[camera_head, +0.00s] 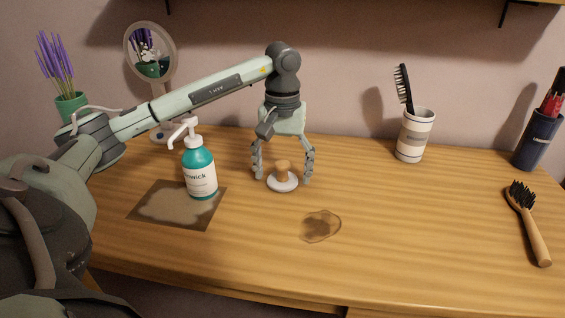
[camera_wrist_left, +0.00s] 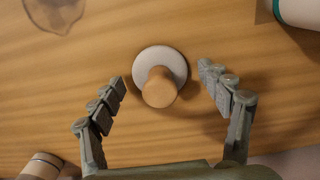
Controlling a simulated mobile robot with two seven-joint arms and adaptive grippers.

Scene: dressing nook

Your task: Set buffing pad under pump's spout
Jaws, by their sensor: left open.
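The buffing pad (camera_head: 283,183) is a round white disc with a wooden knob, lying on the table. In the left wrist view the pad (camera_wrist_left: 160,57) sits between and just ahead of the fingertips. My left gripper (camera_head: 283,180) is open around the pad from above, its fingers apart from the knob on both sides; it also shows in the left wrist view (camera_wrist_left: 163,75). The pump bottle (camera_head: 201,175) is teal with a white label and stands upright left of the pad. Its white spout (camera_head: 180,132) points left, over the mat side. My right gripper is not in view.
A dark mat with a pale patch (camera_head: 150,213) lies beside and under the bottle. A brownish wet-looking spot (camera_head: 320,226) is in front of the pad. A striped cup (camera_head: 414,136) with a brush, a navy holder (camera_head: 537,141) and a wooden brush (camera_head: 530,225) are at right.

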